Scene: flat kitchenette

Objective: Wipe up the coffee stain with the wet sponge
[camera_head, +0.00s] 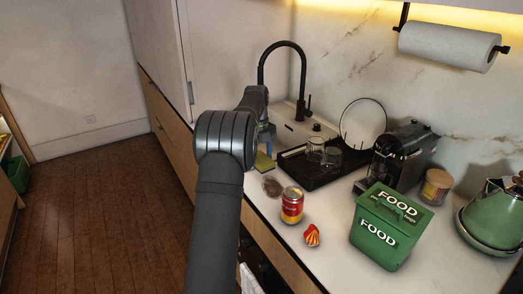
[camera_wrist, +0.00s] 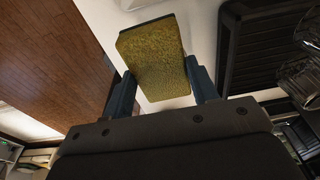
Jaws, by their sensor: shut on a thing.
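The sponge (camera_wrist: 156,52), yellow-green with a dark edge, is held between the two fingers of my gripper (camera_wrist: 163,82) in the wrist view. In the head view the sponge (camera_head: 264,161) shows at the counter's left edge, just beyond and left of the stain, with my gripper (camera_head: 265,140) partly hidden by my arm. I cannot tell whether the sponge touches the counter. The coffee stain (camera_head: 271,187) is a brown patch on the white counter, left of the red and yellow can. I cannot make out the stain in the wrist view.
A can (camera_head: 292,205) and a crumpled red and yellow wrapper (camera_head: 312,236) are close to the stain. A black tray (camera_head: 298,172) with glasses, a coffee machine (camera_head: 402,154) and a green food bin (camera_head: 388,226) stand further right. The sink tap (camera_head: 284,45) rises behind my gripper.

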